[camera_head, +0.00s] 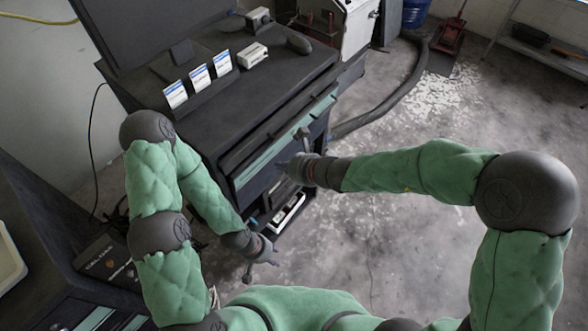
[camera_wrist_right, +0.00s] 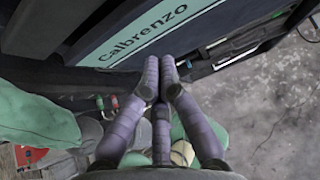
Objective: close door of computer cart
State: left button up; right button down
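The dark computer cart (camera_head: 215,120) stands at upper middle in the head view. Its front carries a dark door panel with a teal strip (camera_head: 262,160); the wrist view shows this panel with the lettering "Calbrenzo" (camera_wrist_right: 145,32). Below the panel is an open space with a white device (camera_head: 288,212); I cannot tell how far the door is open. My right gripper (camera_head: 288,166) is in front of the panel. In the wrist view its fingers (camera_wrist_right: 162,66) are together, with nothing seen between them; contact with the panel is unclear. My left gripper (camera_head: 262,270) is open and empty, low near the cart's lower front.
A monitor (camera_head: 135,25), several small cards (camera_head: 199,78) and a mouse (camera_head: 299,44) are on the cart's top. A dark hose (camera_head: 395,105) lies right of the cart. A red jack (camera_head: 447,42) stands farther back. The concrete floor at right is mostly clear.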

jog(key=shift+w+a+r, duration=0.15)
jog(key=shift+w+a, duration=0.45)
jog(key=shift+a, duration=0.25)
jog(key=shift+w+a+r, duration=0.1)
jog(key=shift+w+a, duration=0.5)
jog(key=shift+a, duration=0.2)
jog(key=shift+p, duration=0.35)
